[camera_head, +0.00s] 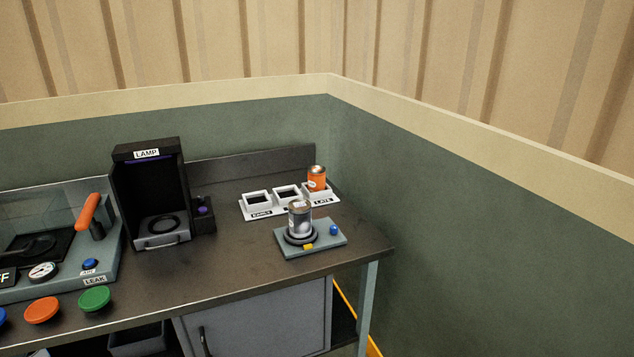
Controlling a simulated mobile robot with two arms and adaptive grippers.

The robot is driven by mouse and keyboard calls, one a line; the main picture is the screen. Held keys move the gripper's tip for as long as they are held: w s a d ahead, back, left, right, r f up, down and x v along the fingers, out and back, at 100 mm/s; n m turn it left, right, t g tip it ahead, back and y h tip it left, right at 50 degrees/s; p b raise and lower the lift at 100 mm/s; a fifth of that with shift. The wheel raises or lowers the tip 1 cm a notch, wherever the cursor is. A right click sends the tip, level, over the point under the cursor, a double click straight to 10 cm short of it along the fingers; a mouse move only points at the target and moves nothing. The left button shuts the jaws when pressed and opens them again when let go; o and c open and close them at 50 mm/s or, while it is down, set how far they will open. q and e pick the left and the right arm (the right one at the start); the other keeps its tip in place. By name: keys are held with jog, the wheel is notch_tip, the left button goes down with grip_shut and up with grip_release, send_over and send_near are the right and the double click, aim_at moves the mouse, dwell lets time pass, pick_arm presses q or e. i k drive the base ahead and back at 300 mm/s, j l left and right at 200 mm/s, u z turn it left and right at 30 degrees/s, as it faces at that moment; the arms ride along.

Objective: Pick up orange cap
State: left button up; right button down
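A round orange cap (42,310) lies near the front edge of the dark workbench (190,280), at the lower left. A green cap (94,299) sits to its right. A blue cap (3,317) is cut off by the left picture edge. Neither of my grippers is in view.
Behind the caps stands a grey LEAK device (75,282) with a gauge and orange lever (88,212). A black LAMP box (148,190), a silver can (299,219) on a grey stand (318,246), and a white tray (262,213) holding an orange can (317,178) are farther right.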

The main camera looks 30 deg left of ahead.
aim_at(41, 310)
jog(key=u, duration=2.45)
jog(key=z, duration=1.6)
jog(key=i+j+u, duration=0.25)
jog(key=j, duration=0.25)
jog(key=i+j+u, duration=0.2)
jog(key=i+j, duration=0.1)
jog(key=j, duration=0.15)
